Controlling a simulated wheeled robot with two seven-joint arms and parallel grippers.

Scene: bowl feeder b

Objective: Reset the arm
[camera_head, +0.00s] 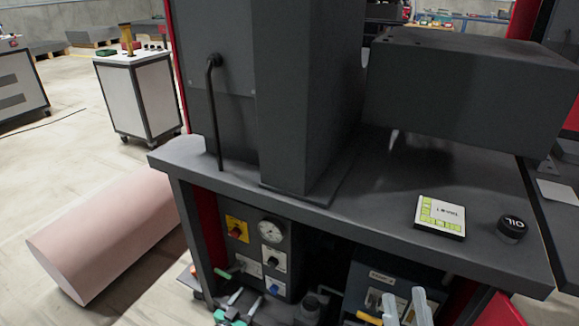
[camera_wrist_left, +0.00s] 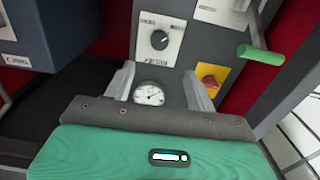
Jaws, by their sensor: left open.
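My left gripper (camera_head: 245,301) is low in the head view, in front of the machine's control panel (camera_head: 252,251). In the left wrist view its two pale fingers (camera_wrist_left: 160,86) are spread with nothing held. A round gauge (camera_wrist_left: 149,94) shows between and beyond them; the fingers look apart from the panel. My right gripper (camera_head: 406,306) is at the bottom edge of the head view, right of the left one. Its pale fingers stand apart with nothing visible between them; its base is cut off.
A black knob (camera_wrist_left: 159,40), a yellow-backed red button (camera_wrist_left: 208,76) and a green handle (camera_wrist_left: 260,54) are close to my left gripper. The dark bench (camera_head: 365,205) overhangs the panel. A white-green box (camera_head: 440,216) and black round container (camera_head: 512,228) sit on it.

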